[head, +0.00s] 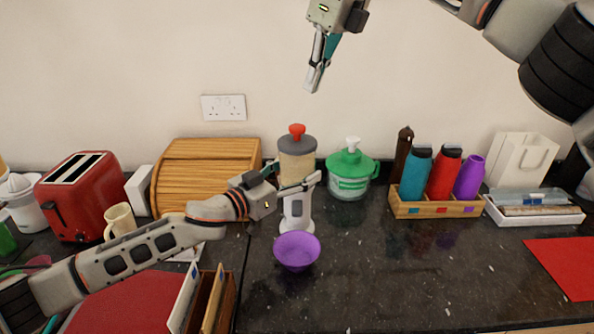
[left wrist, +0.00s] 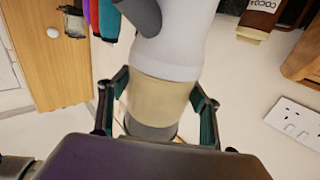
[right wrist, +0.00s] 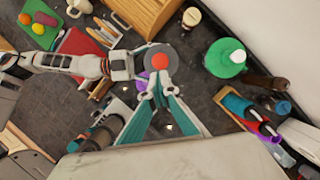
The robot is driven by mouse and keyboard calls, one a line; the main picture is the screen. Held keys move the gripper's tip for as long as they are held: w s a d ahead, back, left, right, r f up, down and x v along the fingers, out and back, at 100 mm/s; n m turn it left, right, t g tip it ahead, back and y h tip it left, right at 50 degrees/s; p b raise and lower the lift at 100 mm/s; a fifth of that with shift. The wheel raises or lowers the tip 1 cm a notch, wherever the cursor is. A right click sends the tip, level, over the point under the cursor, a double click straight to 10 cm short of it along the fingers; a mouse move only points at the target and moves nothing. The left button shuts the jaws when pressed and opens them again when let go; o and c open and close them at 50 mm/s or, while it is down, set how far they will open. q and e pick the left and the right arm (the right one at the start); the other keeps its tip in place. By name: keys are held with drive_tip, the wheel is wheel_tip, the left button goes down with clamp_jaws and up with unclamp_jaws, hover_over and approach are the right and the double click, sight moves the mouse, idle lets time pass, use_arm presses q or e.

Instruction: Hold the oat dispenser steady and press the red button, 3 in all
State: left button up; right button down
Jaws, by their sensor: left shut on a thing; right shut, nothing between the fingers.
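The oat dispenser (head: 296,160) stands upright on the dark counter, with a grey lid, a cream-coloured middle and a white stand. Its red button (head: 297,130) is on top; it also shows in the right wrist view (right wrist: 160,62). My left gripper (head: 290,188) is shut around the dispenser's middle, and the left wrist view shows its fingers on both sides of the cream body (left wrist: 160,98). My right gripper (head: 313,80) is shut and empty, pointing down above the button and apart from it. A purple bowl (head: 297,251) sits in front of the dispenser's stand.
A green lidded container (head: 350,170) stands close to the dispenser's right. A wooden bread box (head: 205,170) and a red toaster (head: 82,195) are on the left. A wooden rack (head: 430,208) with bottles is on the right.

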sight(299, 127)
idle(0.3)
drive_tip(key=shift+w+a+r+n+t+y, duration=0.3)
drive_tip(key=shift+a+n+t+y, duration=0.35)
drive_tip(key=shift+n, duration=0.5)
drive_tip(key=shift+w+a+r+n+t+y, duration=0.25)
drive_tip(key=shift+w+a+n+t+y, duration=0.1)
drive_tip(key=shift+n+t, duration=0.6)
drive_tip(key=shift+w+a+r+n+t+y, duration=0.35)
drive_tip(key=shift+n+t+y, duration=0.2)
drive_tip(key=shift+n, duration=0.75)
drive_tip(key=shift+a+f, duration=0.1)
drive_tip(key=shift+f, duration=0.05)
drive_tip(key=shift+f, duration=4.35)
drive_tip(key=shift+f, duration=0.4)
